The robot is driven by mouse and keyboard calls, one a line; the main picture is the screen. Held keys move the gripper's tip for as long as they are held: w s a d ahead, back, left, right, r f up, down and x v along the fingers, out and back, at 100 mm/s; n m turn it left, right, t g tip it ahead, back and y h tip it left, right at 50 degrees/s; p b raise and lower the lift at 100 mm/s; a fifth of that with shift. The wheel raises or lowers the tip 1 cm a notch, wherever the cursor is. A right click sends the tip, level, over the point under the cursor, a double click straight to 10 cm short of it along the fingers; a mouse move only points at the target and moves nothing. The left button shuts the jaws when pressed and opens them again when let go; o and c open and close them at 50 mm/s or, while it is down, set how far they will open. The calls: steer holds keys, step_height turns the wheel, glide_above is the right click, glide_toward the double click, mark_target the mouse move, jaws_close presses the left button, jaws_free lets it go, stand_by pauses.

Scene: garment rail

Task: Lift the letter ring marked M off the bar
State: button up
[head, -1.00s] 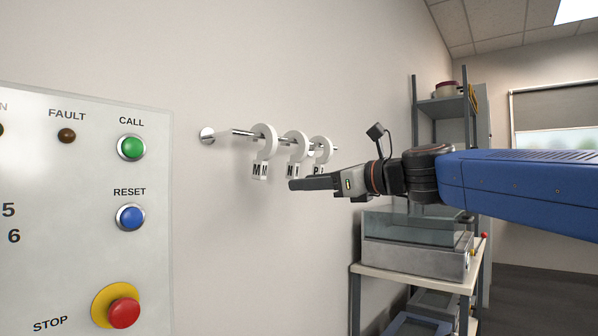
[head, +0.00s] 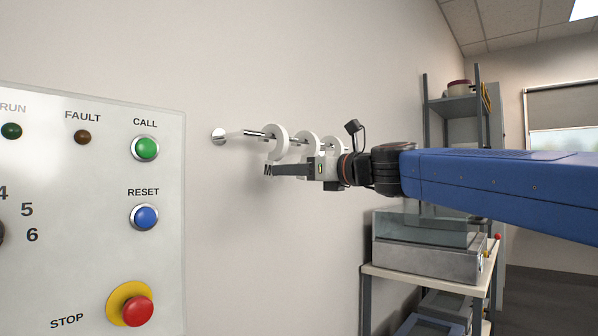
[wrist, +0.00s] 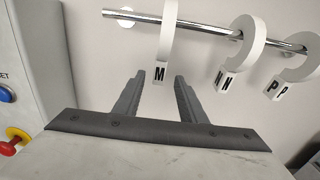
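The white letter ring marked M (head: 277,138) hangs on the metal bar (head: 255,133), nearest the bar's left end in the head view. In the wrist view the M ring (wrist: 168,40) hangs with its tag down, the black M facing me. My gripper (wrist: 159,82) is open, one finger on each side of the tag, with visible gaps. I cannot tell how deep the tag sits between the fingertips. In the head view my gripper (head: 269,170) is just below the M ring, and its fingers hide most of the tag.
The N ring (wrist: 241,50) and P ring (wrist: 302,62) hang to the right on the same bar. A control panel (head: 90,230) with buttons stands at left. A shelf rack (head: 455,103) and a bench with a glass-topped box (head: 425,255) stand at right.

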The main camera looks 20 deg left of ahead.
mark_target(269, 170)
steer(key=shift+x, duration=3.9)
jaws_close()
steer(key=shift+r, duration=1.5)
